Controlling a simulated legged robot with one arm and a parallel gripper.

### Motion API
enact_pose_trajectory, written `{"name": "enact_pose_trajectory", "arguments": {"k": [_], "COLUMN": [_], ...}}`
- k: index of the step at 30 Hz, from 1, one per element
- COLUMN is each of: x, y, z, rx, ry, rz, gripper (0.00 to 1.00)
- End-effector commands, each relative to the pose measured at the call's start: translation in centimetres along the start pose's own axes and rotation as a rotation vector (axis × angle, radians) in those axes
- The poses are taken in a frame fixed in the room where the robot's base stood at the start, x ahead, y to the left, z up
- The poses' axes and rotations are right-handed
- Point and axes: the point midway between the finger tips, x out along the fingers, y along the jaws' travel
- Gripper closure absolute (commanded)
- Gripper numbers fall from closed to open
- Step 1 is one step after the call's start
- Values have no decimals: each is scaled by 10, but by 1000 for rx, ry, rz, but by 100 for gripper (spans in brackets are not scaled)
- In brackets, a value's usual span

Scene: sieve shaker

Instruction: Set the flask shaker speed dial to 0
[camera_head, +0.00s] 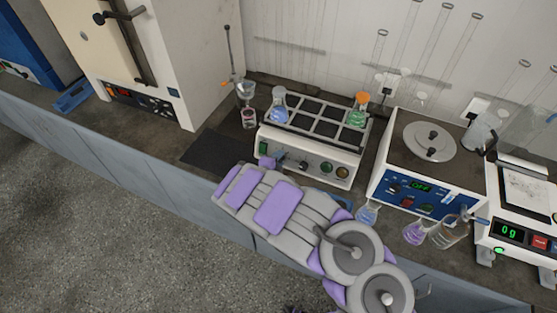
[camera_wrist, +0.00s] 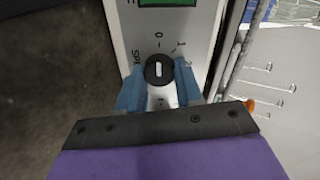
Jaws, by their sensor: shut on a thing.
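The flask shaker (camera_head: 311,152) stands on the bench, its front panel facing my arm. In the wrist view the black round speed dial (camera_wrist: 158,70) sits between the blue fingertips of my gripper (camera_wrist: 159,84), which are shut on its sides. The dial's white line stands upright in the picture, in line with the printed 0 above it; 1 and 2 are printed to the right. In the head view my gripper (camera_head: 273,162) is at the left part of the shaker's panel and hides the dial it holds.
A blue flask (camera_head: 279,108) and a green flask (camera_head: 357,112) stand on the shaker. A dark mat (camera_head: 215,153) lies on the left.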

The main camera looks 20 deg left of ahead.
Motion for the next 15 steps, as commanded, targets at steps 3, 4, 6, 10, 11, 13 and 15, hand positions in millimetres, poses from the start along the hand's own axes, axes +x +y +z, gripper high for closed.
{"name": "enact_pose_trajectory", "arguments": {"k": [3,4,6,10,11,13,15], "x": [-2,-2,-2,-2,-2,-2,-2], "y": [4,4,4,4,4,4,4], "z": [3,3,3,3,3,3,3], "rx": [-12,-13,-14,-14,-14,-14,-13], "ry": [-8,-8,-8,-8,-8,-8,-7], "rz": [5,5,5,6,6,6,5], "gripper": [95,95,95,95,95,64,57]}}
